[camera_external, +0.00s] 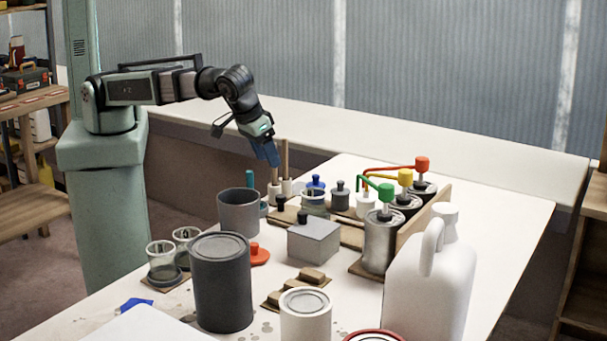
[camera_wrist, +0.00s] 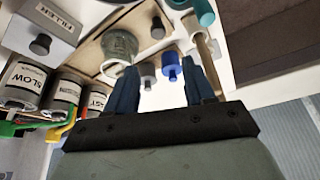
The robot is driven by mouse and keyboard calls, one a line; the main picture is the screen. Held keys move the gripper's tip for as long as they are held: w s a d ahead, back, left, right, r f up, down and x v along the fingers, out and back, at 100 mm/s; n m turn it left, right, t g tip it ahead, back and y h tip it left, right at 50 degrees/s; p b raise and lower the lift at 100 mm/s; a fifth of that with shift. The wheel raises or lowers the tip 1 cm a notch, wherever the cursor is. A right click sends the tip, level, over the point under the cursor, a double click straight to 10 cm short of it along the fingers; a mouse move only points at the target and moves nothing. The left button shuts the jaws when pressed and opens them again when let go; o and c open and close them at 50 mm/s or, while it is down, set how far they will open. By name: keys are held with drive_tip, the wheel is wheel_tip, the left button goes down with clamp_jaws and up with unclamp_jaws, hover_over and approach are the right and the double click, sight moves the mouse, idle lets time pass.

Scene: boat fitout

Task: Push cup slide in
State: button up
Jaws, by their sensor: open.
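A clear glass cup (camera_external: 313,204) stands on a wooden slide board (camera_external: 352,238) near the middle of the table. In the wrist view the cup (camera_wrist: 120,47) is at upper centre, on the board (camera_wrist: 92,54). My gripper (camera_external: 268,157) hangs above the table's far left part, pointing down, apart from the cup. In the wrist view my gripper (camera_wrist: 160,66) has its two blue fingers spread, with nothing held between them. A grey knob and a blue knob (camera_wrist: 171,66) show beyond the fingertips. How far in the slide sits cannot be told.
A grey filler box (camera_external: 314,241) stands in front of the cup. Pump cans (camera_external: 380,243) with coloured levers stand to the right. A grey pot (camera_external: 238,212) is to the left. A dark can (camera_external: 221,285) and white jug (camera_external: 425,285) stand in front. Upright wooden sticks (camera_external: 284,160) are near my gripper.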

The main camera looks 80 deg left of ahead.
sight(280, 196)
drive_tip(key=x, duration=0.8)
drive_tip(key=s+x, duration=0.1)
drive_tip(key=x, duration=0.4)
drive_tip(key=shift+w+d+f, duration=0.1)
drive_tip(key=shift+d+f, duration=0.15)
drive_tip(key=shift+d, duration=0.05)
drive_tip(key=shift+c, duration=0.2)
clamp_jaws()
idle(0.4)
